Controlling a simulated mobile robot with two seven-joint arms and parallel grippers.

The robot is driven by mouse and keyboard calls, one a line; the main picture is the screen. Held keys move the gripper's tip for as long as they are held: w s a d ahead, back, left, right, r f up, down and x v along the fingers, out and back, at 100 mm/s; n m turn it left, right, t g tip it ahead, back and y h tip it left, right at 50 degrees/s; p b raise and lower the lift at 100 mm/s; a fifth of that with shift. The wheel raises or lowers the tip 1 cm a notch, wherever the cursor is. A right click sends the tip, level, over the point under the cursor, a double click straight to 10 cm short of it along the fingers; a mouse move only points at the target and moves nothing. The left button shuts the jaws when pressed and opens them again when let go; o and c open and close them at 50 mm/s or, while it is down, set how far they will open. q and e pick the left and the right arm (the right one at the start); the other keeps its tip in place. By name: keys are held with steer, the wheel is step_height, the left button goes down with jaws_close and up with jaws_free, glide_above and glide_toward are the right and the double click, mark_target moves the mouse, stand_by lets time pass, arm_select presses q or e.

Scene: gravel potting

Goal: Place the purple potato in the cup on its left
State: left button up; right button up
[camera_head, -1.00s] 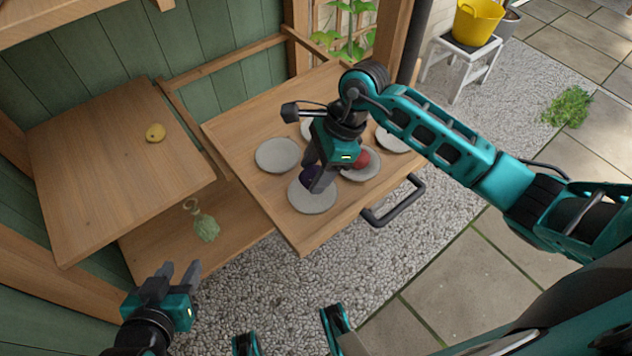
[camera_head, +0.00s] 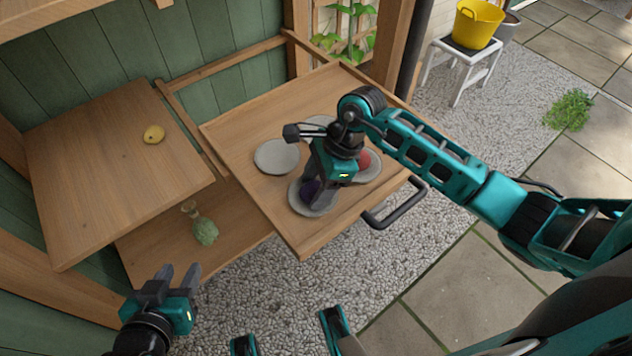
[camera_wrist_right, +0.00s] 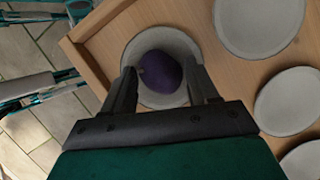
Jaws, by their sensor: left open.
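The purple potato (camera_head: 311,189) is between the fingers of my right gripper (camera_head: 320,198), low over the front grey dish (camera_head: 297,204). In the right wrist view the potato (camera_wrist_right: 160,73) sits between both fingertips, which look close against its sides, with the dish (camera_wrist_right: 133,52) around and behind it. I cannot tell whether the potato touches the dish. The dishes look like shallow saucers, not cups. My left gripper (camera_head: 180,280) is open and empty at the lower left, away from the tray.
A reddish round item (camera_head: 363,159) lies on another dish (camera_head: 374,172), partly behind my right gripper. An empty dish (camera_head: 277,156) is at the left of the wooden tray (camera_head: 240,125). A yellow item (camera_head: 154,134) is on the left shelf; a green glass vessel (camera_head: 205,231) stands below.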

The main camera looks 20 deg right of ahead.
steer(key=shift+d+r+p, duration=0.1)
steer(key=shift+r+p, duration=0.2)
steer(key=shift+r, duration=0.05)
steer(key=p+v, duration=0.2)
steer(key=v, duration=0.9)
steer(key=shift+r, duration=0.25)
steer(key=shift+d, duration=0.1)
